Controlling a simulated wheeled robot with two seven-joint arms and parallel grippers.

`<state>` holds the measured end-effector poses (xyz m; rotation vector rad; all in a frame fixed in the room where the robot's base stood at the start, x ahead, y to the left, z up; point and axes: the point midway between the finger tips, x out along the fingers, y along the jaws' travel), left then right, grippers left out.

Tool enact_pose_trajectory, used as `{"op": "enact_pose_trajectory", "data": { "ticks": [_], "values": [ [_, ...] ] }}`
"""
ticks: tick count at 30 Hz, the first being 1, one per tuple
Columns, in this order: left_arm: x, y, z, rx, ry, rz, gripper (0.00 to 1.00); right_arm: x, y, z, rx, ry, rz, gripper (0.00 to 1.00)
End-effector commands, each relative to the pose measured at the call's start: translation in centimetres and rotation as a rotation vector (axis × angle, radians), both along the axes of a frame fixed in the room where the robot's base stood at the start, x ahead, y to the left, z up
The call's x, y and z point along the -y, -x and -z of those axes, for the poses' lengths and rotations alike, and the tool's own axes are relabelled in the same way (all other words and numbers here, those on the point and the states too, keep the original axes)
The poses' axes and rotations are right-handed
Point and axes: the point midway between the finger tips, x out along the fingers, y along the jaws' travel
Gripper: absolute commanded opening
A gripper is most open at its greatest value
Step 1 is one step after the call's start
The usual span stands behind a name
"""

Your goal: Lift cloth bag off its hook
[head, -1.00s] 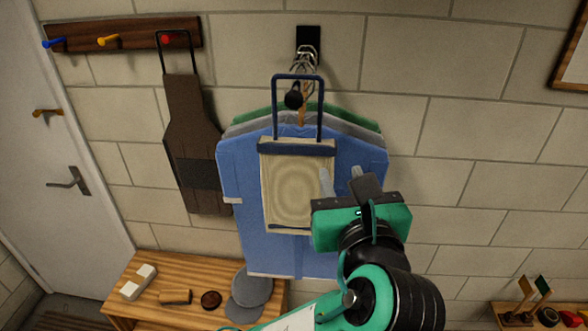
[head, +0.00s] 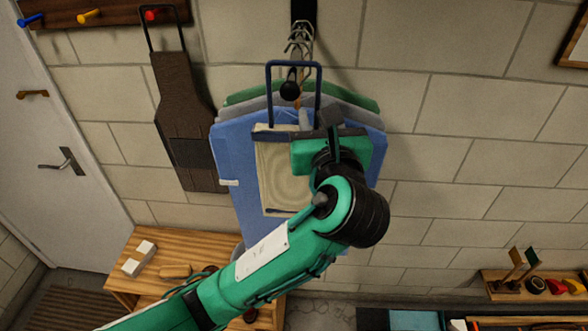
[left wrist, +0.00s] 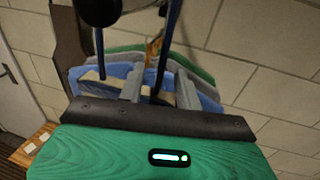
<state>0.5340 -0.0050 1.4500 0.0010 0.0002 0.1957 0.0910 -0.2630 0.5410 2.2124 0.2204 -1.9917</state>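The cream cloth bag (head: 278,178) hangs by its dark blue handle (head: 293,65) from a black knob-ended hook (head: 290,91), in front of the shirts. My left gripper (head: 317,120) is at the bag's upper right corner, by the lower right strap, and hides that corner. In the left wrist view its two grey fingers (left wrist: 158,85) are apart, with the right strap (left wrist: 171,45) running down between them. I cannot tell whether they touch it. The black hook knob also shows in the left wrist view (left wrist: 98,10). My right gripper is in neither view.
Blue, grey and green shirts (head: 240,150) hang close behind the bag. A dark apron (head: 182,120) hangs to the left from a peg rail (head: 110,14). A wooden bench (head: 130,292) stands below left.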

Motion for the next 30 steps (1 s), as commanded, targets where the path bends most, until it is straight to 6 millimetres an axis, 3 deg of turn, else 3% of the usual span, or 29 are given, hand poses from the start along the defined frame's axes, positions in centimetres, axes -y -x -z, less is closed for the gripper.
{"op": "enact_pose_trajectory", "data": {
  "ticks": [3,9,19,24,30],
  "values": [
    [-0.3,-1.5,-0.5,-0.002,-0.003,-0.004,0.34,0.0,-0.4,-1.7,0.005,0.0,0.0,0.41],
    [-0.6,-3.8,-0.2,-0.001,-0.002,-0.003,0.34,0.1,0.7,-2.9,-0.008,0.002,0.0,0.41],
    [-0.8,-4.4,0.1,0.0,0.0,-0.002,0.34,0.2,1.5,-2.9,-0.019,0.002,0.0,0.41],
    [-0.8,-4.4,0.1,0.0,0.0,-0.002,0.03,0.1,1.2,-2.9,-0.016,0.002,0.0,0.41],
    [-0.8,-4.4,0.0,0.001,0.0,-0.002,0.0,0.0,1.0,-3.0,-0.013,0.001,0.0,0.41]
  ]
}}
